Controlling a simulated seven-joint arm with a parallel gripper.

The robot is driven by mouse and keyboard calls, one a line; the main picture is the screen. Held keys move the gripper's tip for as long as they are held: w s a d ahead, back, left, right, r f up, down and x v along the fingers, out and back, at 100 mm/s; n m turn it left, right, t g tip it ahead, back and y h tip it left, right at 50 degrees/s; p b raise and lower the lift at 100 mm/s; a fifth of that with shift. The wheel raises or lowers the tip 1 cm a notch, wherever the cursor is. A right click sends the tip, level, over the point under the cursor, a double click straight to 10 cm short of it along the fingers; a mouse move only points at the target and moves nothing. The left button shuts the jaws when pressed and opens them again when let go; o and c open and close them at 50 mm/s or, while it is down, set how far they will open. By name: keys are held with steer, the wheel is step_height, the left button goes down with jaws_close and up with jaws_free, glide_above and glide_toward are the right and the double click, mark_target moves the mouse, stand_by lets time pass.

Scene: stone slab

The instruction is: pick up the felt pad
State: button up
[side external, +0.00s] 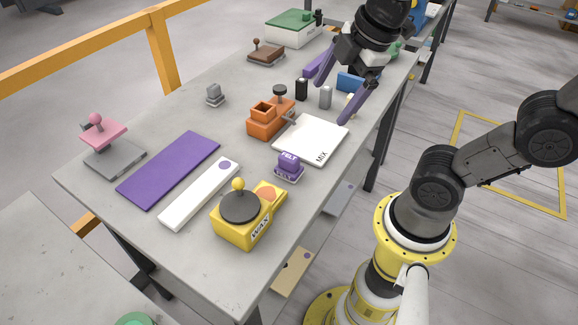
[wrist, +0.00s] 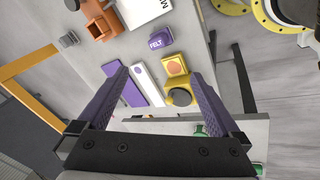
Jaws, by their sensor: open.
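The felt pad (side external: 289,165) is a small purple block with a white FELT label. It stands on the grey slab table near its right edge, between the white MIX board and the yellow WAX block. It also shows in the wrist view (wrist: 160,38), above the middle, beyond the fingertips. My gripper (side external: 323,99) has two purple fingers spread wide, with nothing held between them. It hangs over the far part of the table, behind the felt pad and apart from it. In the wrist view my gripper (wrist: 158,72) frames the strips and the yellow block.
Near the felt pad are the yellow WAX block (side external: 245,216), white strip (side external: 200,193), MIX board (side external: 311,139) and orange block (side external: 268,120). A purple strip (side external: 169,169) and pink-topped stamp (side external: 103,135) lie left. Dark and grey cylinders (side external: 325,98) stand near my gripper.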

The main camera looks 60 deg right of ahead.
steer(key=w+f+n+g, duration=0.3)
steer(key=w+f+n, duration=0.1)
steer(key=w+n, duration=0.25)
steer(key=g, duration=0.1)
glide_toward(289, 156)
steer(key=f, duration=0.6)
steer(key=shift+d, duration=0.2)
steer(key=shift+w+a+f, duration=0.1)
steer(key=shift+a+f, duration=0.05)
steer(key=shift+f, duration=1.3)
steer(key=shift+a+f, duration=0.1)
steer(key=shift+f, duration=1.35)
steer(key=c, duration=1.4)
steer(key=shift+r, duration=0.1)
